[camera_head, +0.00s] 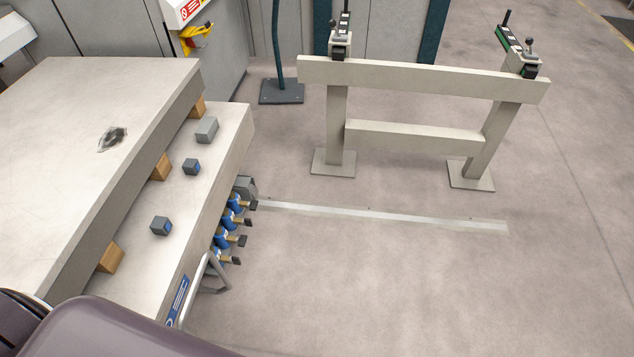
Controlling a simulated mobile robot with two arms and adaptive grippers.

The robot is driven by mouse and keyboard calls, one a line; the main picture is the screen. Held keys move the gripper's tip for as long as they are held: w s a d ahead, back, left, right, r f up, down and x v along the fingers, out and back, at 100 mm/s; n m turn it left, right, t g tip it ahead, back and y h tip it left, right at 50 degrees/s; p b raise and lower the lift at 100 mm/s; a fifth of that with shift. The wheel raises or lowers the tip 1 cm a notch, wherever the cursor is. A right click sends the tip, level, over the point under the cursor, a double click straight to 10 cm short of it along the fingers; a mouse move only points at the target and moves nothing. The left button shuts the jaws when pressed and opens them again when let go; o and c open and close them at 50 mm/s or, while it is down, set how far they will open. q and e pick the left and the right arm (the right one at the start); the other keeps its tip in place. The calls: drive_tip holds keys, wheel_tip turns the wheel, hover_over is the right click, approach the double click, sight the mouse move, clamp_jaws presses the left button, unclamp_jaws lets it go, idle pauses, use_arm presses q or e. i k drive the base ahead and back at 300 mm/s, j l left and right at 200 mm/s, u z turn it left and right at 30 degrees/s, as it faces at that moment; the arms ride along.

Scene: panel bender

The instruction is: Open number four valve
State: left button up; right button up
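A row of small valves with blue bodies, brass parts and dark handles is on the right side face of the light grey machine table (232,140). From back to front I see one valve (235,201), another valve (229,219), a third valve (223,238) and the nearest valve (219,255). Their dark handle ends stick out to the right. No numbers are readable, so I cannot tell which is number four, nor whether any is open. Neither of my grippers is in view.
A grey box (245,186) sits behind the row. A floor strip (390,217) runs right from there. A beige stand (420,78) is at the back.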

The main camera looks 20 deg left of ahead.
sight(252, 205)
drive_tip(key=i+l, duration=0.1)
drive_tip(key=i, duration=0.35)
drive_tip(key=i+l+u, duration=0.1)
drive_tip(key=i, duration=0.35)
drive_tip(key=i+l+u, duration=0.1)
drive_tip(key=i, duration=0.3)
drive_tip(key=i+l, duration=0.25)
drive_tip(key=i, duration=0.2)
